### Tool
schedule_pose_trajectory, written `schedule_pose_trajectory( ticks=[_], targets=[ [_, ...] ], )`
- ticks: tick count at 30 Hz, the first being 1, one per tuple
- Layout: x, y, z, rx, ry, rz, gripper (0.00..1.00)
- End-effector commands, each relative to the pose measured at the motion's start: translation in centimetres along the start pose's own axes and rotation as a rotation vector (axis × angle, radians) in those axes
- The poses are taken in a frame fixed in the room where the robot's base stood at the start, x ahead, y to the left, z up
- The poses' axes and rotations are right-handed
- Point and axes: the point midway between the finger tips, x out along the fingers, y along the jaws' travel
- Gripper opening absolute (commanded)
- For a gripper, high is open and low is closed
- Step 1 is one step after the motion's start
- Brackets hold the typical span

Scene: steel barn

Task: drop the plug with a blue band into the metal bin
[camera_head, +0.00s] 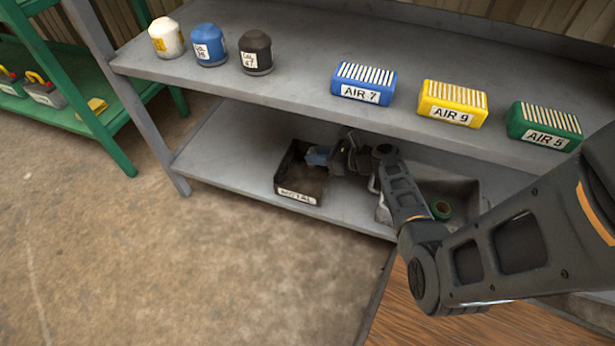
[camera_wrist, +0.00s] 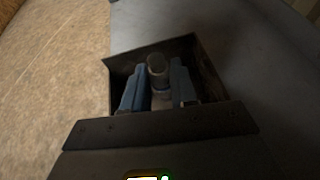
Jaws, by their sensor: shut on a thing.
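The metal bin (camera_head: 297,197) is a dark open box with a "METAL" label on its front, standing on the lower shelf. My gripper (camera_head: 318,156) reaches in from the right over the back part of the bin. In the wrist view, the two bluish fingers of my gripper (camera_wrist: 158,88) are shut on a grey, round-ended plug (camera_wrist: 157,68). The bin's walls (camera_wrist: 207,68) frame the fingers and the plug from behind. I cannot make out a blue band on the plug, and its height above the bin floor is unclear.
A grey tray (camera_head: 466,187) with a green ring (camera_head: 440,209) stands right of the bin, partly behind my arm. The upper shelf (camera_head: 300,75) passes above, holding capped jars and labelled "AIR" blocks. The lower shelf (camera_head: 235,165) is bare left of the bin.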

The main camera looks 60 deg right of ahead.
Motion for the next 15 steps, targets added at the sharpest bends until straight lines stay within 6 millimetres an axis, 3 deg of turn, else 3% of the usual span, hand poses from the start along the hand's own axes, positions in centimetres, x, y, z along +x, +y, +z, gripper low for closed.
schedule_pose_trajectory(
  ticks=[2,3,11,15],
  targets=[
    [-0.02,-0.01,0.06,0.0,0.0,0.0,0.0],
    [-0.02,-0.01,0.06,0.0,0.0,0.0,0.31],
    [-0.02,0.0,0.04,0.0,0.0,0.0,0.56],
    [-0.01,0.0,0.04,0.0,0.0,0.0,0.57]
  ],
)
